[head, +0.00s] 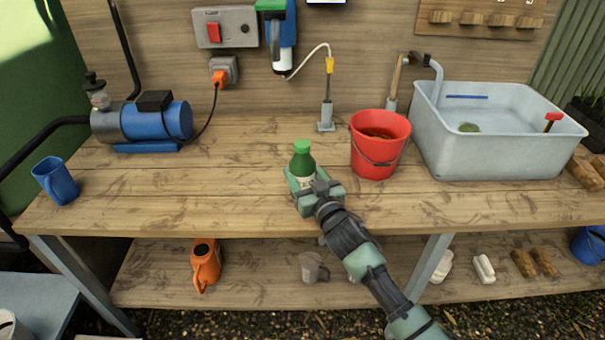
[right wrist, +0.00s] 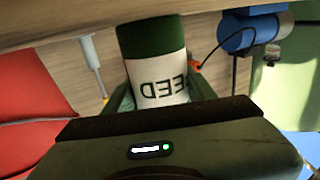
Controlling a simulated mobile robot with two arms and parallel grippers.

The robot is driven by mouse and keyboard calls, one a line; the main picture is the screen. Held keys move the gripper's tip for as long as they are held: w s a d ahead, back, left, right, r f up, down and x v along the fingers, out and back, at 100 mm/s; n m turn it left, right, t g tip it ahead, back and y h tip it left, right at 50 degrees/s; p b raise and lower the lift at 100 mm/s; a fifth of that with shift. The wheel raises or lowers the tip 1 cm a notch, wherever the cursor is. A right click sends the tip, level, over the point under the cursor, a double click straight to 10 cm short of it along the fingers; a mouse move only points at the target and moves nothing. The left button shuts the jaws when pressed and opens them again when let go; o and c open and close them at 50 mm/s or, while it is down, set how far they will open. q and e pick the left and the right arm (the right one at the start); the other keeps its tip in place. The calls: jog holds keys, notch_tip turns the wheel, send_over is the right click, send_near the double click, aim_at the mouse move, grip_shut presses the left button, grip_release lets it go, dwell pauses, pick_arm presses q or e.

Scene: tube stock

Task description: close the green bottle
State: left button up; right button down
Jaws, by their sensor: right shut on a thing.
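The green bottle (head: 301,163) stands upright on the wooden bench, with a brighter green cap (head: 302,146) on top. It also shows in the right wrist view (right wrist: 154,45), with a white label whose letters appear upside down. My right gripper (head: 307,181) is shut on the bottle, its fingers around the lower body. The cap is hidden in the right wrist view. The head view shows no visible gap between cap and bottle, but I cannot tell how tightly the cap sits. My left gripper is not in view.
A red bucket (head: 368,163) and a grey sink (head: 500,155) stand to the right. A blue pump (head: 160,125) and a blue mug (head: 57,182) are at the left. The bench (head: 190,195) left of the bottle is clear.

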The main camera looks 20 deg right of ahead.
jog(key=shift+r, duration=0.1)
jog(key=c, duration=0.5)
grip_release()
jog(key=shift+s, duration=0.15)
jog(key=s, duration=0.4)
jog(key=s+d, duration=0.1)
jog(key=s, duration=0.6)
jog(key=shift+s+d, duration=0.2)
jog(key=shift+s, duration=0.15)
